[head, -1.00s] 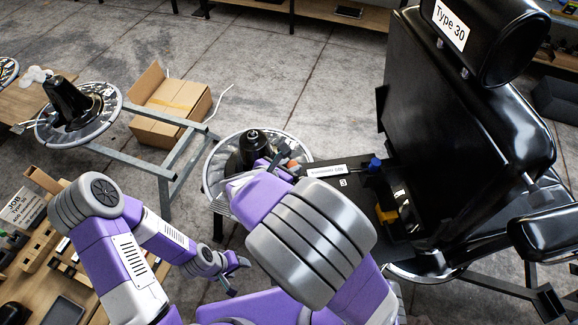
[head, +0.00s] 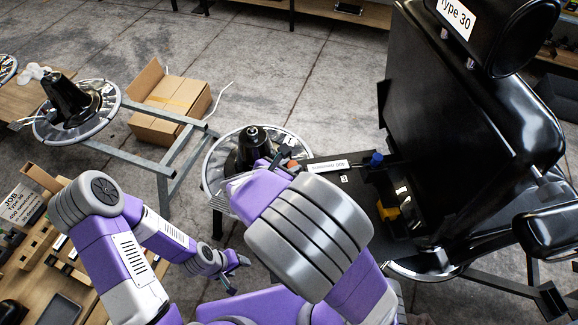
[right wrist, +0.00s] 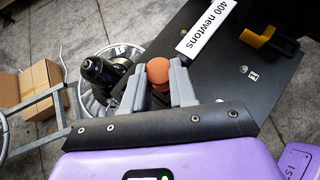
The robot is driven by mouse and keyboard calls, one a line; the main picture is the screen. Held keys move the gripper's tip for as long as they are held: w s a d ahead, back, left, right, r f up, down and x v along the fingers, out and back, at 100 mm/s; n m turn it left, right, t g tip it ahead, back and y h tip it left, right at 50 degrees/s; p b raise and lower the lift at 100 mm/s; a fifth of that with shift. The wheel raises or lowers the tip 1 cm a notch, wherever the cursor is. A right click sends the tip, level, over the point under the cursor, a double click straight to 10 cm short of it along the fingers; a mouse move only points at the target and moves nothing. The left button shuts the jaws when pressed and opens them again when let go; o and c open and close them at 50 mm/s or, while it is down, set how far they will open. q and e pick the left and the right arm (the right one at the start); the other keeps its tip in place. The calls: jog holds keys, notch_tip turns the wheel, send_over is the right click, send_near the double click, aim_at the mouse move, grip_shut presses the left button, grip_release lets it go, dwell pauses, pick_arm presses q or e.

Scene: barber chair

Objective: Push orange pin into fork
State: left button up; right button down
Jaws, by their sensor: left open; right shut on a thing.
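The orange pin (right wrist: 158,70) has a round orange head and sits between the grey fingers of my right gripper (right wrist: 159,84), which is shut on it. In the head view the pin (head: 293,164) is a small orange spot beside the black pedestal, mostly hidden by my right arm. A dark bracket, possibly the fork, lies by the left finger in the right wrist view; I cannot tell whether the pin is in it. My left gripper (head: 232,278) is open and empty, low in the head view, away from the pin.
A black plate (right wrist: 230,72) with a "400 newtons" label lies beside the pin. A black pedestal (head: 253,142) stands on a round chrome base. The black barber chair (head: 465,130) fills the right. A cardboard box (head: 170,110) stands on the floor beyond a grey metal frame.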

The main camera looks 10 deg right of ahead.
jog(key=shift+f+b, duration=0.7)
jog(key=shift+f, duration=0.3)
jog(key=c, duration=0.8)
grip_release()
jog(key=p+v, duration=0.1)
jog(key=v, duration=0.6)
jog(key=shift+s+a+r, duration=0.15)
jog(key=shift+a+r, duration=0.05)
